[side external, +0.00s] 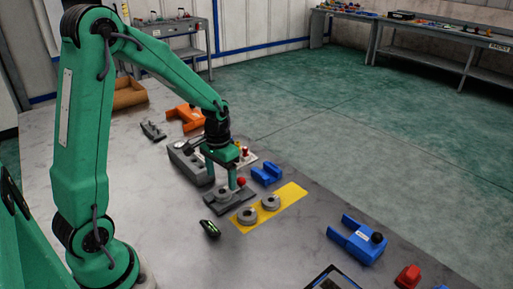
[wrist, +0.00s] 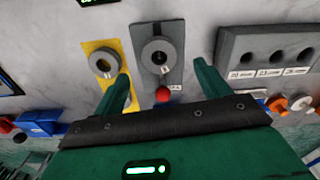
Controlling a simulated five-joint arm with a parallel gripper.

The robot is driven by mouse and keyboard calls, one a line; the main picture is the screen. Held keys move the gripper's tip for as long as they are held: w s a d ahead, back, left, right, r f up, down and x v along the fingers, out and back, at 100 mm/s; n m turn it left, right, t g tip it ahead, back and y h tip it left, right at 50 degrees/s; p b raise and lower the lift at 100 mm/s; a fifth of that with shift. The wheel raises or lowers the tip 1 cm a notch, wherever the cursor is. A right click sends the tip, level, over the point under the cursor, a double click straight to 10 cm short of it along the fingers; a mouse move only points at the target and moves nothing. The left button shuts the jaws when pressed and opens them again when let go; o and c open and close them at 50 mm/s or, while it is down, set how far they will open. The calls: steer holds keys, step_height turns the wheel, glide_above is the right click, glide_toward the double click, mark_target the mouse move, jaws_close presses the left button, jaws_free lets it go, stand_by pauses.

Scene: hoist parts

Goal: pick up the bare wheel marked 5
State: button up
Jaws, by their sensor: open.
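A grey wheel (side external: 223,193) lies on a dark grey plate (side external: 243,203). In the wrist view this wheel (wrist: 148,52) carries a small pale label too small to read. Two more grey wheels, the nearer (side external: 247,215) and the farther (side external: 271,203), lie on a yellow mat (side external: 290,192); one also shows in the wrist view (wrist: 95,62). I cannot tell which wheel is marked 5. My gripper (side external: 221,180) is open and empty, pointing down above the grey plate. In the wrist view the plate's wheel appears between and beyond my fingertips (wrist: 162,70).
A red ball (side external: 241,181) stands at the plate, close to my fingers. A grey block with holes (wrist: 270,50) stands beside the plate. Blue parts (side external: 267,174) lie behind the mat, and a small dark device (side external: 210,229) lies in front. The bench's front is mostly clear.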

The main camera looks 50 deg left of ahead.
mark_target(222, 186)
steer(key=shift+f, duration=2.6)
steer(key=shift+c, duration=0.2)
steer(key=c, duration=1.4)
steer(key=shift+o, duration=0.2)
steer(key=shift+r, duration=0.2)
steer(key=shift+r, duration=0.9)
step_height(222, 186, up, 2)
steer(key=shift+d+r, duration=0.1)
steer(key=shift+r, duration=0.1)
steer(key=s+d+r, duration=0.3)
steer(key=d+r, duration=0.3)
steer(key=d, duration=0.5)
steer(key=shift+r, duration=0.3)
steer(key=shift+s, duration=0.1)
